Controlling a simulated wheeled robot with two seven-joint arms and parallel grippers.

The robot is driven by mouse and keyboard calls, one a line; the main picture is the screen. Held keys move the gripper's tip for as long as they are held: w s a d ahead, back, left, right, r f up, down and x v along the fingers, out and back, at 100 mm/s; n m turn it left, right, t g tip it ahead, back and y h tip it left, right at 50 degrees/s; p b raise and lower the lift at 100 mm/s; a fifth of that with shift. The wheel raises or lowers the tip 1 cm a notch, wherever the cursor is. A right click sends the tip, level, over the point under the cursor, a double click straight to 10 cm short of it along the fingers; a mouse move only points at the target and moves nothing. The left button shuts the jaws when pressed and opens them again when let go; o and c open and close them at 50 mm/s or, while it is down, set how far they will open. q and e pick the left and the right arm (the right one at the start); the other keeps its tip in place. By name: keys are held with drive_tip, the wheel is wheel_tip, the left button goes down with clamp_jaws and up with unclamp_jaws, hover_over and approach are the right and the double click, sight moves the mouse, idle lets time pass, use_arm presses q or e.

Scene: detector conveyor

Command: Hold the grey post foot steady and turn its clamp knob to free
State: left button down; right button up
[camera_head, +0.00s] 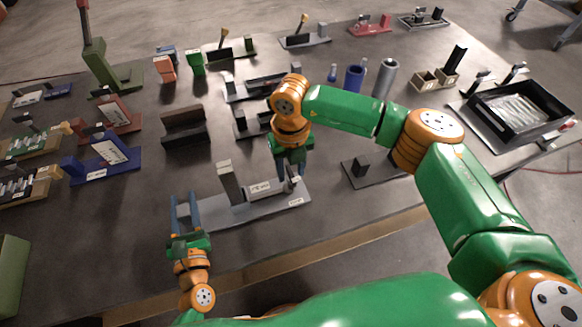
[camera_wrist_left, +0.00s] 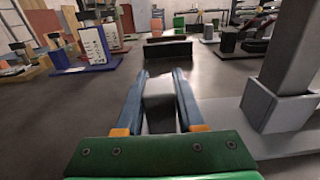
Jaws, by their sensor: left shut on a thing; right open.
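The grey post foot (camera_head: 225,209) is a long flat plate lying near the table's front edge. A square grey post (camera_head: 229,182) stands on it and also shows at the right of the left wrist view (camera_wrist_left: 296,50). My left gripper (camera_head: 185,209) is at the plate's left end, shut on a grey block (camera_wrist_left: 158,91) seen between its blue fingers. My right gripper (camera_head: 290,172) points down at the plate's right end, open, with its fingers about a small dark upright part (camera_head: 292,184). Whether that part is the clamp knob, and whether the fingers touch it, I cannot tell.
A dark slotted block (camera_head: 185,127) and a blue stand (camera_head: 100,160) are behind and left. A black tray (camera_head: 520,110) is far right. Bare table lies left of the foot.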

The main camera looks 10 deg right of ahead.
clamp_jaws()
drive_tip(key=shift+n, duration=0.3)
drive_tip(key=n, duration=0.3)
drive_tip(key=shift+n, duration=2.5)
unclamp_jaws()
drive_tip(key=shift+r, duration=0.1)
